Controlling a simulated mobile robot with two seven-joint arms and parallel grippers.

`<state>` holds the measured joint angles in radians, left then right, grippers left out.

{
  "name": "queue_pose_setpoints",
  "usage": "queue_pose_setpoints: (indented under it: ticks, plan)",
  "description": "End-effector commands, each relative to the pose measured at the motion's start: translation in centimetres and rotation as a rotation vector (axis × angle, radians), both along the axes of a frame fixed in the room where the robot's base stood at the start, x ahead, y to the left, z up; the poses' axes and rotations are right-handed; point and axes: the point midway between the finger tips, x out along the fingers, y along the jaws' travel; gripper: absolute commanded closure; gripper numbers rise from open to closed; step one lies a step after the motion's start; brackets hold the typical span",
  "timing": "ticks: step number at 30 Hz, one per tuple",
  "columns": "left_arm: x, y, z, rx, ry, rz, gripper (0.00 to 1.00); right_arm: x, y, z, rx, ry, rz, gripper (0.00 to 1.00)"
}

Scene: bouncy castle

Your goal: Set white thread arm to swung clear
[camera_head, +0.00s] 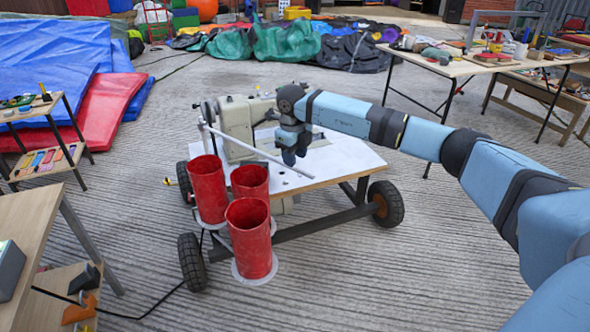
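A beige sewing machine (237,122) stands on a white-topped wheeled cart (345,158). A thin white arm (250,151), which looks like the thread arm, runs from a post at the cart's left side across the front of the machine, toward the lower right. My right gripper (289,158) points down over the cart top, in front of the machine, close to the white arm's right half. I cannot tell whether it touches the arm, or whether its fingers are open or shut. My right forearm and wrist hide part of the machine. My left gripper is out of view.
Several red cylinders (251,238) stand at the cart's front left. A wooden table (30,235) is at the left edge. A tool-covered table (455,68) stands at the back right. A black cable (150,310) crosses the floor. The ribbed floor (410,260) right of the cart is clear.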

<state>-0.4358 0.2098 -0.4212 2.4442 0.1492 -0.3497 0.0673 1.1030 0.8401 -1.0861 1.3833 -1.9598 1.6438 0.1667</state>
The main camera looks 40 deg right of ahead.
Motion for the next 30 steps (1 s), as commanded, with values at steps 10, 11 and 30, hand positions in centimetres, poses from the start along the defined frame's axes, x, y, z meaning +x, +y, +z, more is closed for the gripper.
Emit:
queue_pose_setpoints:
  ticks: [10, 11, 30]
  plan:
    - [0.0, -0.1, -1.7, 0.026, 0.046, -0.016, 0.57, 0.1, -0.2, -3.3, 0.000, -0.001, 0.001, 0.60]
    - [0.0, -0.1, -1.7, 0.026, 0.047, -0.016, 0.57, 0.1, -0.2, -3.3, 0.000, -0.001, 0.001, 0.60]
    - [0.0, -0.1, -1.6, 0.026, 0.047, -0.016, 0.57, 0.1, -0.2, -3.3, 0.001, -0.001, 0.002, 1.00]
